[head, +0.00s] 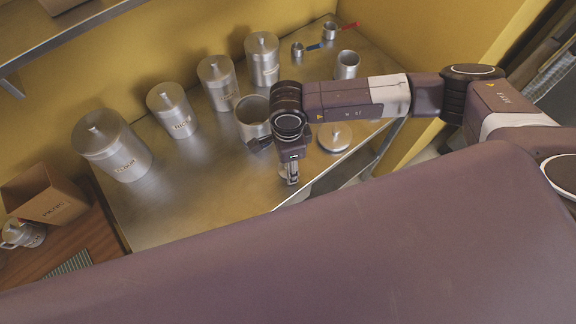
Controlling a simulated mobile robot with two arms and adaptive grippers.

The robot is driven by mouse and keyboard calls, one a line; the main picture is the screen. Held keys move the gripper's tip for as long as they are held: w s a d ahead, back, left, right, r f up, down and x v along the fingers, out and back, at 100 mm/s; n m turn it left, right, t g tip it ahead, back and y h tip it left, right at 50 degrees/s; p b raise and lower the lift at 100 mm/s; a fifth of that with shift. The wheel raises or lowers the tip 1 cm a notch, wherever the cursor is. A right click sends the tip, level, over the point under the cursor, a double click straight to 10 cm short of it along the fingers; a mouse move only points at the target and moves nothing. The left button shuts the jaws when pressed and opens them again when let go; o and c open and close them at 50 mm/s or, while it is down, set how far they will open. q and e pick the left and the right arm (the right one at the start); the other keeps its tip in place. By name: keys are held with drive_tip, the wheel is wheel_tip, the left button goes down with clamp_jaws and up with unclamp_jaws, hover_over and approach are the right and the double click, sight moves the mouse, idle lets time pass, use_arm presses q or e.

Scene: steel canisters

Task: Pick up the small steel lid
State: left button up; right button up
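A round steel lid with a knob (335,139) lies on the steel counter near its front right edge. A small piece of pale metal (283,173) shows beside my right gripper's fingertips; it may be the small lid, mostly hidden by the gripper. My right gripper (291,180) points down at the counter's front edge, left of the round lid. Its fingers look close together, but the view does not show whether they hold anything. My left gripper is not in view.
Lidded steel canisters (112,148) stand in a row along the wall on the steel counter (215,195). Two open canisters (347,65) stand nearer the right. Small cups with blue and red handles (330,31) sit at the back. A cardboard box (45,194) is at left.

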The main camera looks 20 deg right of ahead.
drive_tip(key=c, duration=0.4)
drive_tip(key=shift+c, duration=0.2)
drive_tip(key=shift+r, duration=0.2)
